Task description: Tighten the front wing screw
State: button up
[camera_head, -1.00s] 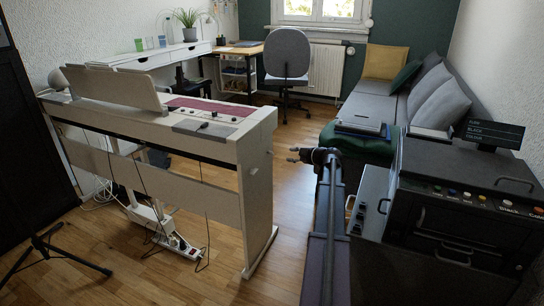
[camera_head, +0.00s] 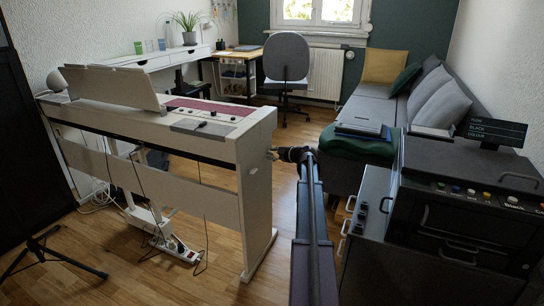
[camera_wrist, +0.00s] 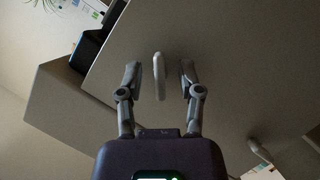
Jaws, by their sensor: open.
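A pale wing screw (camera_wrist: 159,76) stands out from the flat side panel of the piano in the wrist view. My gripper (camera_head: 271,155) is beside the right end panel of the digital piano (camera_head: 258,205) in the head view. In the wrist view my gripper's two fingers (camera_wrist: 159,70) are open, one on each side of the wing screw, with a visible gap on both sides. Whether the fingertips reach past the screw's wing is hard to tell.
Another small light fitting (camera_wrist: 262,153) shows at the lower right of the wrist view. A dark cabinet (camera_head: 460,215) with a panel of knobs stands right of my arm. A grey sofa (camera_head: 385,105) and office chair (camera_head: 287,60) are behind. Floor between piano and sofa is clear.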

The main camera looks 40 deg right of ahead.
grip_shut()
